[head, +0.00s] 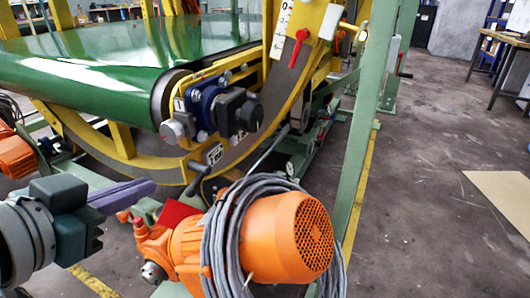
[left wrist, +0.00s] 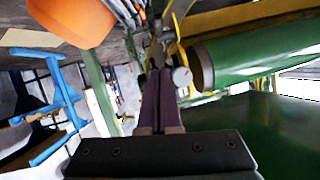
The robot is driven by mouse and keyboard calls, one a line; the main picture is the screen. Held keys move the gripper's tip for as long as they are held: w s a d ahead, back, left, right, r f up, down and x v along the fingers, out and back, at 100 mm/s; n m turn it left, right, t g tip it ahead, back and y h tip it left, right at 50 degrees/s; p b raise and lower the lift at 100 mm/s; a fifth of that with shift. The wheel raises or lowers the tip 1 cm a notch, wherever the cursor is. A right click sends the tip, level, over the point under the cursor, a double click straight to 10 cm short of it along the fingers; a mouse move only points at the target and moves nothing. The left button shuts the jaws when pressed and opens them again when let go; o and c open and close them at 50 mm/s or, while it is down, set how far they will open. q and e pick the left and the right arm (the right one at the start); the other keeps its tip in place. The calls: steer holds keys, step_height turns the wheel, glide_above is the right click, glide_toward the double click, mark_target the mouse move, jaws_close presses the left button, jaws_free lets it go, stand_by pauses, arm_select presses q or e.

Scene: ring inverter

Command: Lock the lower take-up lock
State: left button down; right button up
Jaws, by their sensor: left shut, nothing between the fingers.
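My left gripper (head: 152,187) comes in from the left, low in the head view. Its purple fingers are together and empty, and point right just above the orange motor unit. In the left wrist view the fingers (left wrist: 158,78) point into the machine. I cannot tell for sure which part is the lower take-up lock. A red handle (head: 299,47) hangs on the yellow frame beside a white scale plate (head: 283,22). My right gripper is out of view.
An orange motor (head: 290,240) wrapped in grey cable (head: 225,235) stands close in front. A green roller (head: 85,85) and a blue-black bearing unit (head: 222,107) are above. A green post (head: 368,130) rises on the right, with open floor (head: 430,200) beyond.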

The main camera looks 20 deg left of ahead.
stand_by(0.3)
arm_select(q)
steer(key=b, duration=0.6)
glide_toward(196, 180)
steer(key=w, duration=0.5)
steer(key=shift+w+a+f+b, duration=0.1)
steer(key=shift+w+f+b, duration=0.05)
steer(key=shift+f+b, duration=0.25)
steer(key=shift+w+a+f+b, duration=0.15)
steer(key=shift+f+b, duration=0.15)
steer(key=shift+f, duration=0.25)
steer(key=shift+w+f, duration=0.1)
steer(key=shift+f+t+b, duration=0.3)
steer(key=shift+t+b, duration=0.1)
steer(key=shift+b, duration=0.4)
